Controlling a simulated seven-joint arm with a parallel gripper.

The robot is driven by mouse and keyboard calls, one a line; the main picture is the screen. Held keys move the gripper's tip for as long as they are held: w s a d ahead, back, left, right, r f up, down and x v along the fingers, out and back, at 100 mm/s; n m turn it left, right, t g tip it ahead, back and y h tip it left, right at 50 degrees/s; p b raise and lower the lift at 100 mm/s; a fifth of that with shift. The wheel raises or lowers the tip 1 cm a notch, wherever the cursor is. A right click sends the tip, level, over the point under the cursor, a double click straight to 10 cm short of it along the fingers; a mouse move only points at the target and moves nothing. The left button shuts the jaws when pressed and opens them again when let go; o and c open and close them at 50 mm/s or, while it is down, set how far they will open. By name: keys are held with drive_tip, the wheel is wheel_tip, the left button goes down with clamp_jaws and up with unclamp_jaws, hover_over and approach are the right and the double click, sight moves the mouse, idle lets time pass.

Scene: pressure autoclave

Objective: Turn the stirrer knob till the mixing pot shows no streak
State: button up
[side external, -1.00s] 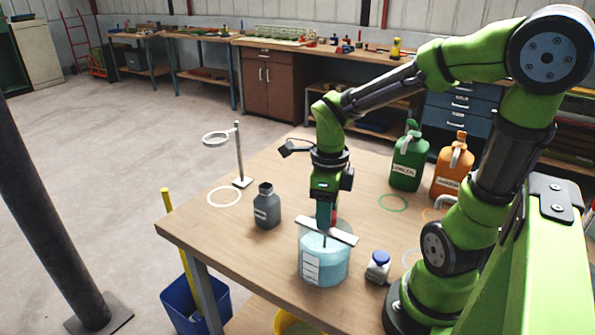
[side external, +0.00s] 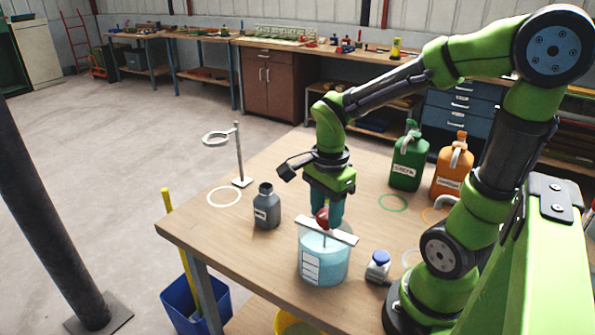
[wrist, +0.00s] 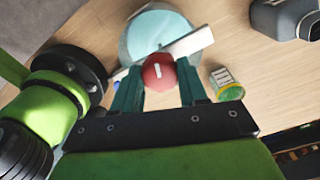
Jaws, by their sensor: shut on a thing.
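The mixing pot (side external: 335,270) is a clear round vessel of pale blue liquid with a white label, near the table's front. It also shows in the wrist view (wrist: 140,45). A pale bar (side external: 345,236) lies across its top. The red stirrer knob (side external: 322,214) stands above the bar; in the wrist view the knob (wrist: 158,72) carries a white mark. My gripper (side external: 329,213) points down with its teal fingers on either side of the knob, shut on it. I make out no clear streak in the liquid, but the bar hides part of its surface.
A dark grey bottle (side external: 266,208) stands left of the pot, and a small blue-capped jar (side external: 378,265) right of it. Green (side external: 407,165) and orange (side external: 452,170) jugs stand behind. A ring stand (side external: 240,165) is at the back left. The back middle table is clear.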

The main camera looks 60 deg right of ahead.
drive_tip(key=n, duration=0.4)
drive_tip(key=shift+n, duration=0.3)
drive_tip(key=n, duration=0.4)
drive_tip(key=shift+n, duration=0.3)
drive_tip(key=n, duration=0.4)
drive_tip(key=shift+n, duration=0.3)
drive_tip(key=n, duration=1.8)
drive_tip(key=shift+d, duration=0.1)
drive_tip(key=shift+n, duration=2.5)
